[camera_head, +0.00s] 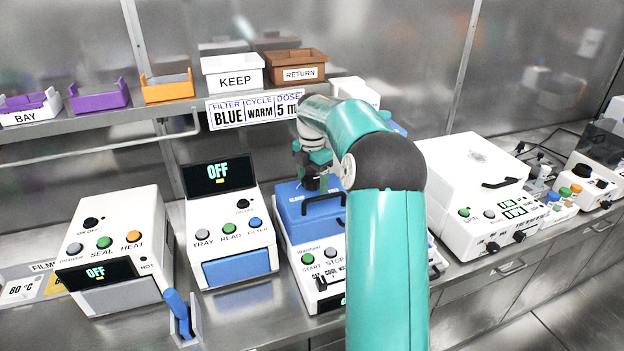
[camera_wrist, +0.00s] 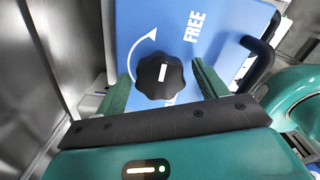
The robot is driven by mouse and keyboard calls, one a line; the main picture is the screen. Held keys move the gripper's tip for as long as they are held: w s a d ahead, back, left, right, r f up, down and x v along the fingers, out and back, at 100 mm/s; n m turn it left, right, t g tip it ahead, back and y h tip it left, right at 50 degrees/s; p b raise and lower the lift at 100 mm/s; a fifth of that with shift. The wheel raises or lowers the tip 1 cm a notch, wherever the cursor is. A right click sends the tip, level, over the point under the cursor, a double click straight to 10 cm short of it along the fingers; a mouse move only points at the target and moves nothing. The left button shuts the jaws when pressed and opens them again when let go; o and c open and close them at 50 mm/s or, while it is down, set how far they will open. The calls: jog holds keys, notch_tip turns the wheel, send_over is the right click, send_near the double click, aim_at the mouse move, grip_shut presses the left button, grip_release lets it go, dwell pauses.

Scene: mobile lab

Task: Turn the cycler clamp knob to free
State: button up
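The cycler (camera_head: 311,220) is a white machine with a blue lid and black handle, in the middle of the bench in the head view. Its black lobed clamp knob (camera_wrist: 160,76) with a white pointer mark shows on the blue lid (camera_wrist: 215,20) in the wrist view. A curved white arrow and the word FREE are printed beside the knob. My gripper (camera_wrist: 157,85) is over the lid with its green fingers apart, one on each side of the knob. I cannot tell whether the fingers touch it. In the head view my arm hides part of the cycler and the knob.
A sealer (camera_head: 110,220) and a reader (camera_head: 228,225) stand to the left, a large white machine (camera_head: 470,170) to the right. The lid's black handle (camera_wrist: 258,60) is right of the fingers. A shelf with KEEP (camera_head: 232,72) and RETURN (camera_head: 297,68) bins runs behind.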

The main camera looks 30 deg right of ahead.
aim_at(312, 179)
notch_tip(312, 179, up, 14)
jog(key=shift+f, duration=0.15)
dwell(0.5)
jog(key=shift+a, duration=0.1)
dwell(0.3)
jog(key=s+a+r+m+t+h, duration=0.1)
jog(key=s+a+r+m, duration=0.1)
jog(key=s+a+m, duration=0.6)
jog(key=s+a+r+m+t, duration=0.1)
jog(key=s+a+r, duration=0.25)
jog(key=a, duration=0.85)
jog(key=s+a+f+m+t, duration=0.1)
jog(key=s+a+f+m, duration=0.1)
jog(key=s, duration=0.4)
jog(key=s+a+f+m+t, duration=0.1)
jog(key=s+a+f+m, duration=0.2)
jog(key=s+f+m, duration=0.2)
jog(key=s+a+f+m+t+y, duration=0.1)
jog(key=s+a+f+m, duration=0.2)
jog(key=s, duration=0.5)
jog(key=shift+s+a+f+m+t, duration=0.15)
jog(key=shift+a+f+m+t, duration=0.2)
jog(key=shift+f, duration=0.2)
jog(key=shift+d, duration=0.1)
